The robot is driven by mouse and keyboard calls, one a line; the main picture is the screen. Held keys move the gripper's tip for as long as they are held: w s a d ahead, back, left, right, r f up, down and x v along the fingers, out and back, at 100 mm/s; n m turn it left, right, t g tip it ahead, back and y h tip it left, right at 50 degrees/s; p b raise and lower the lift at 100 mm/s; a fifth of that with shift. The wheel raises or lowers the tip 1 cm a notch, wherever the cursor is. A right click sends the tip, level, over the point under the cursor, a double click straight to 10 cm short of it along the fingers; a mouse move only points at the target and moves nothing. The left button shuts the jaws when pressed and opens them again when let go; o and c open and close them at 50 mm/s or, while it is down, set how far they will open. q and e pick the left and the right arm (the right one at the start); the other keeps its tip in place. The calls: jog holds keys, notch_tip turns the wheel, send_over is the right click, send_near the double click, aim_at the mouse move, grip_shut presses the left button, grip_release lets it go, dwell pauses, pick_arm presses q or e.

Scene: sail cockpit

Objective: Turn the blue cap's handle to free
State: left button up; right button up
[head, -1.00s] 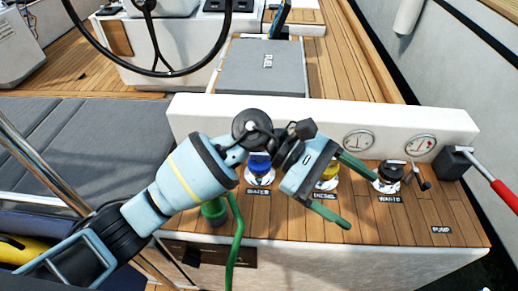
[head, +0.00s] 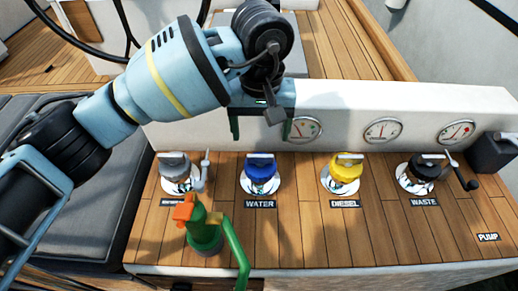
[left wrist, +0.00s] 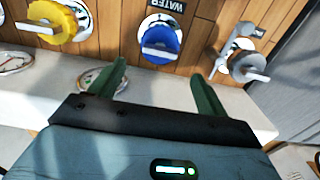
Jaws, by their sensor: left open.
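The blue cap (head: 261,175) labelled WATER sits on a round metal plate on the wooden deck, with a pale flat handle across its top. It also shows in the left wrist view (left wrist: 160,42), near the top middle. My left gripper (head: 261,133) is open and empty, its two green fingers apart. In the head view it hangs just behind and above the blue cap, in front of the white wall. In the left wrist view the fingers point toward the cap, one to either side of it, without touching it. My right gripper is not in view.
A grey cap (head: 175,171) with an upright lever is to the left; a yellow DIESEL cap (head: 342,174) and a black WASTE cap (head: 421,174) are to the right. A white wall with gauges (head: 383,130) runs behind.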

aim_at(260, 156)
pick_arm(q)
notch_tip(260, 156, down, 8)
jog(key=shift+r, duration=0.2)
dwell(0.3)
jog(key=c, duration=1)
